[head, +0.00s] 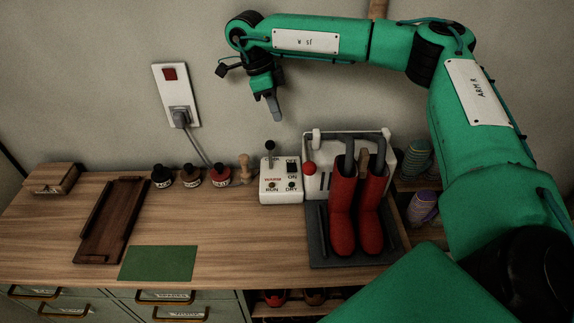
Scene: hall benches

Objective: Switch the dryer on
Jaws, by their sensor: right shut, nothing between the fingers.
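The boot dryer (397,150) has a white back panel with grey tubes over a dark tray; a pair of red boots (342,215) stands upright on it. Beside it is its white control box (281,195), with a black rocker switch (292,167) marked OFF and ON, a black-knobbed lever (270,147), and RUN and DRY lamps that look dark. A lever with a red ball (309,168) is at the panel's left edge. My right gripper (277,110) is shut and empty, pointing down above the control box, apart from it. My left gripper is out of view.
A wall socket (175,93) with a red switch holds a grey plug; its cable runs down behind the bench. Several small dark jars (191,175) and a wooden peg stand left of the box. A brown tray (110,222) and green mat (158,263) lie further left.

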